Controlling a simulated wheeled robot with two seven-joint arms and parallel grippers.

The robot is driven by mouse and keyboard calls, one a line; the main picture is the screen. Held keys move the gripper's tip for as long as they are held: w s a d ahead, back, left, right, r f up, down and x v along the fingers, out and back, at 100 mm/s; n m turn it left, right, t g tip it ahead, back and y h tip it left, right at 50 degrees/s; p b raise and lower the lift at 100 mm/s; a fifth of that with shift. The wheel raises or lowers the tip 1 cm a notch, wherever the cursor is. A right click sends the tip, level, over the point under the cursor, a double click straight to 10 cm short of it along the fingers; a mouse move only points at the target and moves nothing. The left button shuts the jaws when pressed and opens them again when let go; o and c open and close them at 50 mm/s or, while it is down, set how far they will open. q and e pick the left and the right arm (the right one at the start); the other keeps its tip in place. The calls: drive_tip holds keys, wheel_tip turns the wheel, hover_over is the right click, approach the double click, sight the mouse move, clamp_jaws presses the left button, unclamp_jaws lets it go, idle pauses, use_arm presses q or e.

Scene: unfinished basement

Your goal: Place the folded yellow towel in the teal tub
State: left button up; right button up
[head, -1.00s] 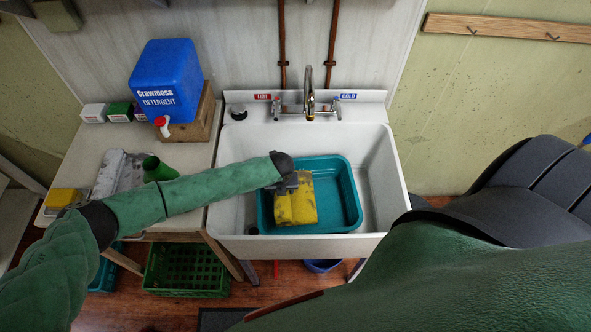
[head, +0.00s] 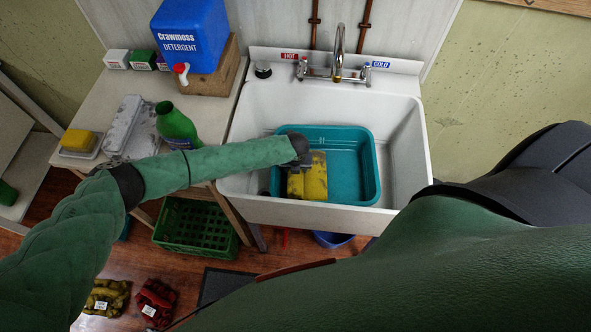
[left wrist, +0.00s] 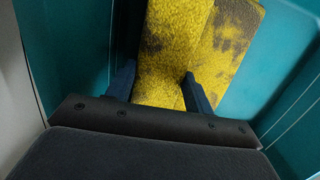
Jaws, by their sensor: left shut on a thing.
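The folded yellow towel (head: 312,183), stained with dark patches, is inside the teal tub (head: 352,168), by its near left part. The tub sits in the white sink. My left gripper (head: 292,172) reaches in from the left and is shut on the towel. In the left wrist view the towel (left wrist: 175,50) runs between the two fingers (left wrist: 158,88), with the tub's walls (left wrist: 70,50) around it. I cannot tell whether the towel rests on the tub's floor. My right gripper is not in view.
The sink (head: 405,140) has a faucet (head: 339,55) at its back. On the left table stand a blue detergent container (head: 190,35), a green bottle (head: 177,125) and a yellow sponge (head: 77,140). A green crate (head: 195,228) is below. The tub's right part is empty.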

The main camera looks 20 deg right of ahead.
use_arm(q)
drive_tip(key=shift+s+a+r, duration=0.15)
drive_tip(key=shift+s+a, duration=0.05)
drive_tip(key=shift+w+f, duration=0.1)
drive_tip(key=shift+f, duration=0.1)
drive_tip(key=o, duration=1.1)
drive_tip(key=shift+r, duration=0.1)
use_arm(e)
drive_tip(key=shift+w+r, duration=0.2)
use_arm(q)
drive_tip(key=shift+r, duration=0.1)
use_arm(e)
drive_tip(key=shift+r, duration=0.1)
use_arm(q)
drive_tip(key=shift+r+p, duration=0.3)
drive_tip(key=shift+p, duration=0.05)
wheel_tip(320, 180, up, 2)
drive_tip(key=shift+p, duration=0.7)
wheel_tip(320, 180, up, 9)
drive_tip(key=s+p, duration=0.1)
drive_tip(key=p, duration=0.4)
drive_tip(key=shift+s+a+p, duration=0.3)
drive_tip(key=shift+a+p, duration=0.05)
drive_tip(key=shift+p, duration=0.05)
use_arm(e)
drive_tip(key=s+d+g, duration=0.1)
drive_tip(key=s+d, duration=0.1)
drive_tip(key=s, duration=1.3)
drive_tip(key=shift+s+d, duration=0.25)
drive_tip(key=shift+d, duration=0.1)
